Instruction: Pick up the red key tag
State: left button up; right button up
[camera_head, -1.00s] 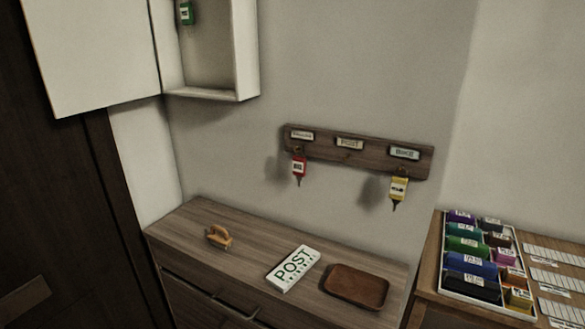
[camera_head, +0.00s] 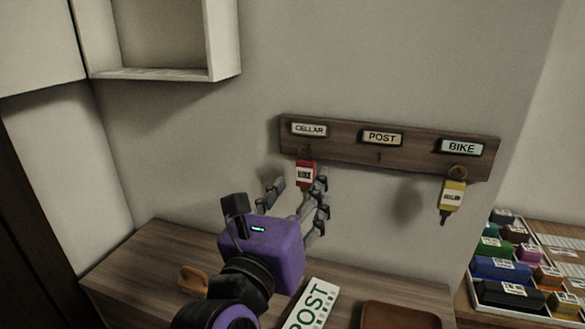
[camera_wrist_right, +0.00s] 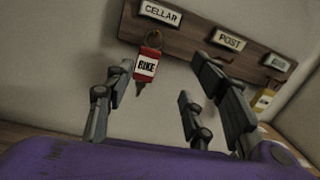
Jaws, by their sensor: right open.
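The red key tag (camera_head: 305,174) has a white label reading BIKE. It hangs from the hook under the CELLAR sign on the wooden wall rack (camera_head: 345,143), and its key hangs below it. My right gripper (camera_head: 298,190) is open and empty in front of and just below the tag, its fingers pointing at the wall. In the right wrist view the tag (camera_wrist_right: 147,65) appears between the spread fingers (camera_wrist_right: 155,85), nearer the left finger; I see no contact. My left gripper is not in view.
A yellow key tag (camera_head: 452,197) hangs under the BIKE sign; the POST hook is empty. Below are a wooden cabinet top with a POST plate (camera_head: 312,303), a brown tray (camera_head: 400,315) and a tan object (camera_head: 193,280). An open wall box (camera_head: 160,73) is upper left.

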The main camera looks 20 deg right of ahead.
aim_at(304, 174)
jog(key=w, duration=0.1)
jog(key=w+y+p, duration=0.1)
jog(key=w, duration=0.1)
jog(key=shift+d+f+m, duration=0.2)
jog(key=shift+d+m, duration=0.2)
jog(key=x, duration=0.3)
jog(key=p+x, duration=0.1)
jog(key=shift+w+f, duration=0.35)
jog(key=shift+w+d+f, duration=0.1)
jog(key=shift+w+d, duration=0.05)
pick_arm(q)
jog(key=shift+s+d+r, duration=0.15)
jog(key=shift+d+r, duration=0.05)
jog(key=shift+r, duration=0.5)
pick_arm(e)
jog(key=shift+c, duration=1)
jog(key=c, duration=1)
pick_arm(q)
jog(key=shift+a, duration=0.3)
pick_arm(e)
jog(key=shift+o, duration=0.2)
